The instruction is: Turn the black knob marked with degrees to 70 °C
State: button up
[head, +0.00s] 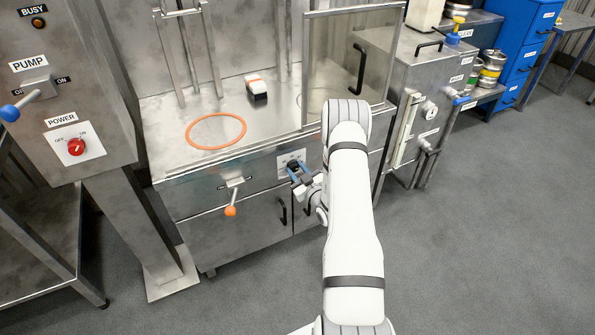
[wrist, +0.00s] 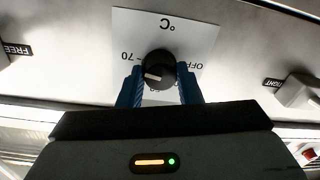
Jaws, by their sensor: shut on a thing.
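The black knob (wrist: 158,62) sits on a white dial plate (wrist: 185,24) marked °C, which looks upside down in the wrist view. A "70" label with a tick shows to the left of the knob and "OFF" to its right. Another label below is mostly hidden. The knob's white mark shows on its lower left, pointing left and a little below the 70 tick. My gripper (wrist: 160,78) has its two blue fingers shut on the knob, one on each side. In the head view my gripper (head: 299,174) is at the white plate (head: 284,158) on the steel cabinet front.
An orange-tipped lever (head: 231,210) is left of the dial on the same front. A black door handle (head: 282,211) is below. A pump and power panel (head: 88,140) stands at left. Grey floor is free at right.

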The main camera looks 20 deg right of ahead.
jog(key=o, duration=1)
jog(key=shift+c, duration=0.2)
jog(key=s, duration=0.7)
jog(key=shift+s+d+p, duration=0.3)
jog(key=shift+s+p, duration=0.1)
jog(key=shift+f, duration=0.1)
